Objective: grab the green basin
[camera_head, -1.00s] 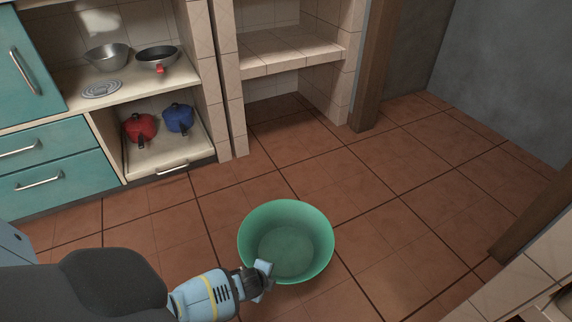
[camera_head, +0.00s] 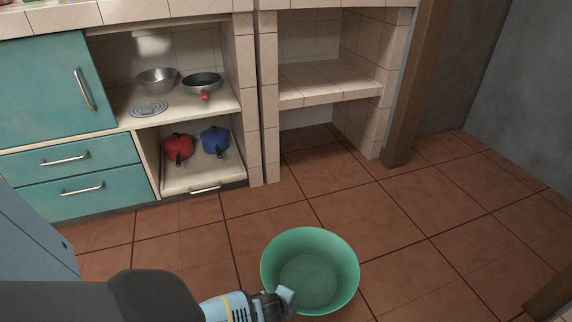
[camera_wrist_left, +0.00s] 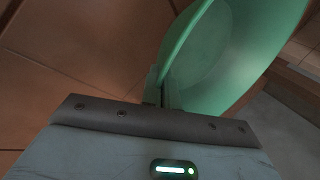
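The green basin (camera_head: 310,275) is round and empty, near the bottom centre of the head view, over the tiled floor. Its wall also fills the upper right of the left wrist view (camera_wrist_left: 235,55). My left gripper (camera_head: 285,297) is at the basin's near-left rim. In the left wrist view its fingers (camera_wrist_left: 161,90) are close together on the rim, one on each side of the basin's wall. I cannot tell whether the basin's base touches the floor. My right gripper is not in view.
A tiled counter with teal drawers (camera_head: 70,175) stands at the back left. Its shelves hold a metal bowl (camera_head: 157,80), a pan (camera_head: 202,83), a red pot (camera_head: 178,147) and a blue pot (camera_head: 215,141). A brown post (camera_head: 415,85) stands right of it. Floor around the basin is clear.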

